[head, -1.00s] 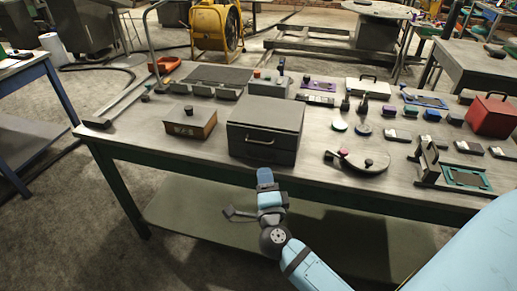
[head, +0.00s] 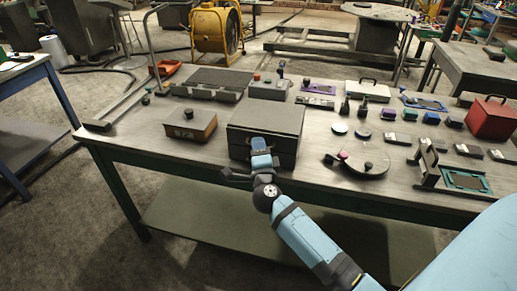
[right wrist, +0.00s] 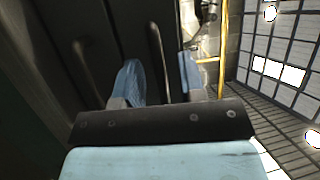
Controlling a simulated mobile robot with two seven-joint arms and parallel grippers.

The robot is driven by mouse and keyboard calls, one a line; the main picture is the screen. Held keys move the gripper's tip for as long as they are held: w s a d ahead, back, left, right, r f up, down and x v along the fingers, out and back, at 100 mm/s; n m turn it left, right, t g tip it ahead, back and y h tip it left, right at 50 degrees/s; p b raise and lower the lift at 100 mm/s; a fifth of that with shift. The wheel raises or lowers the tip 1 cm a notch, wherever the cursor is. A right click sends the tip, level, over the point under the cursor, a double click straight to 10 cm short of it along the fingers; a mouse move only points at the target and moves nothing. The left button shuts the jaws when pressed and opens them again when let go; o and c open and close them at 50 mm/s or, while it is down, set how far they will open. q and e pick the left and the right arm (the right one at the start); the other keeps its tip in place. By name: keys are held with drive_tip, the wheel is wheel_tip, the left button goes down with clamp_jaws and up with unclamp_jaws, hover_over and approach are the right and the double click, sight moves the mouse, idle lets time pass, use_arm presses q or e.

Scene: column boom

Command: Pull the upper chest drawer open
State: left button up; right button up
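The dark grey chest (head: 268,113) stands near the front edge of the workbench. Its upper drawer (head: 287,143) looks shut, and my right gripper (head: 262,148) is in front of it, covering the handle in the head view. In the right wrist view my right gripper (right wrist: 160,84) is open, its two blue fingers apart. The upper handle (right wrist: 157,58) is a bar showing between the fingers, apart from both or nearly so. Another handle (right wrist: 86,66) shows to the left, outside the fingers. My left gripper is not in view.
On the workbench (head: 215,165), a brown box (head: 190,126) stands left of the chest and a round grey plate with knobs (head: 362,164) stands to its right. A red case (head: 491,119) is at the far right. The floor in front of the chest is clear.

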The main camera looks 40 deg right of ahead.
clamp_jaws()
use_arm(q)
drive_tip(key=p, duration=0.1)
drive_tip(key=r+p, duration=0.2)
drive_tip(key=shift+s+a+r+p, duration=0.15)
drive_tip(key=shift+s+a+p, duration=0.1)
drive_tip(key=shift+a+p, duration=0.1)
use_arm(e)
drive_tip(key=s+a, duration=0.7)
drive_tip(key=a, duration=0.2)
drive_tip(key=shift+s+a, duration=0.15)
drive_tip(key=shift+s, duration=0.25)
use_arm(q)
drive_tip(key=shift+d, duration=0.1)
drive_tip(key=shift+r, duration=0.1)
use_arm(e)
unclamp_jaws()
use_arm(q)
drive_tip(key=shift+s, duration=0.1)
use_arm(e)
drive_tip(key=shift+s+f, duration=0.1)
